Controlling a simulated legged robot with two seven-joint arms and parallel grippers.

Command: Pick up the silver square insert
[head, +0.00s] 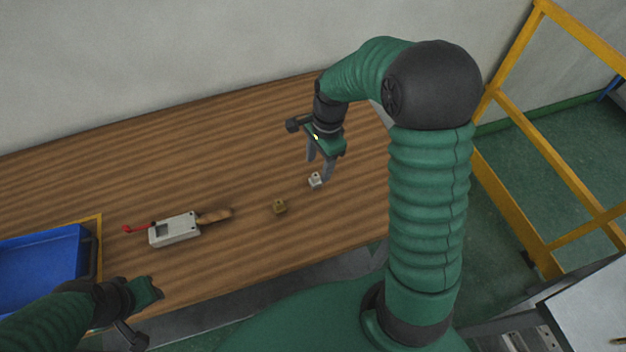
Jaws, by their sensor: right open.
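The small silver square insert (315,180) lies on the wooden table (190,145), right of the table's middle. My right gripper (319,168) is open and points down just above it. One finger comes down close beside the insert's right side in the picture; I cannot tell whether they touch. Nothing shows between the fingers. My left gripper (150,290) is at the lower left, over the table's front edge. Its fingers are not clearly seen.
A grey box-shaped device (174,230) with a red part and a brown handle lies further left. A blue bin (45,262) is at the left edge. A yellow railing (530,190) stands at right. The back left of the table is clear.

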